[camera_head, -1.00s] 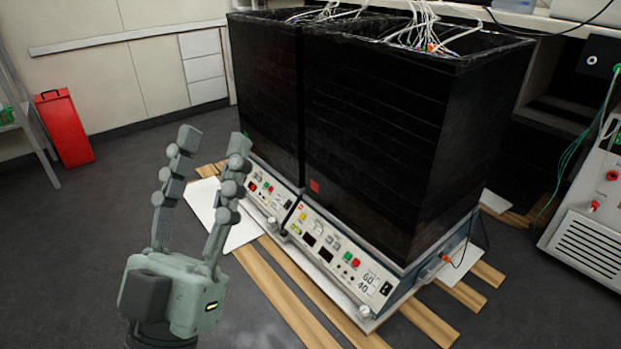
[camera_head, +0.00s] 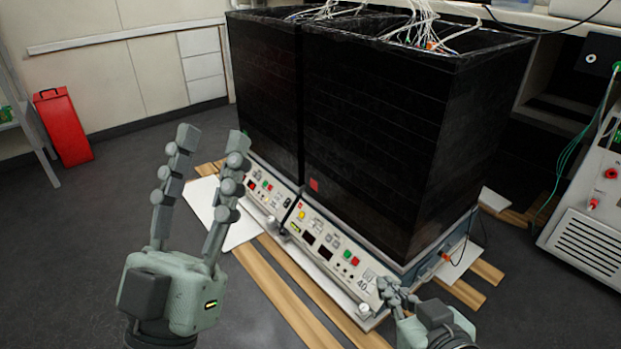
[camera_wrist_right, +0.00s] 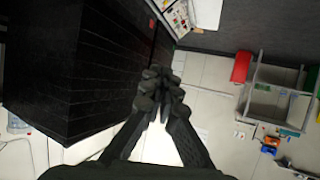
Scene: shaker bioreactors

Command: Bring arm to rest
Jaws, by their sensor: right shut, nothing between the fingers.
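My left gripper (camera_head: 212,142) stands upright in the left part of the head view. Its two fingers are spread apart with nothing between them. My right gripper (camera_head: 388,284) shows at the bottom of the head view, in front of the right end of the shaker's control panel (camera_head: 330,253). Its fingers are closed together and empty. In the right wrist view the right gripper (camera_wrist_right: 164,78) also shows with its fingertips together. The two black shaker boxes (camera_head: 385,130) stand behind both grippers, with white cables on top.
Wooden slats (camera_head: 285,300) and a white board (camera_head: 205,205) lie on the floor under the shakers. A red case (camera_head: 62,127) stands at the far left beside a shelf. A white device (camera_head: 592,215) stands at the right. The dark floor at the left is clear.

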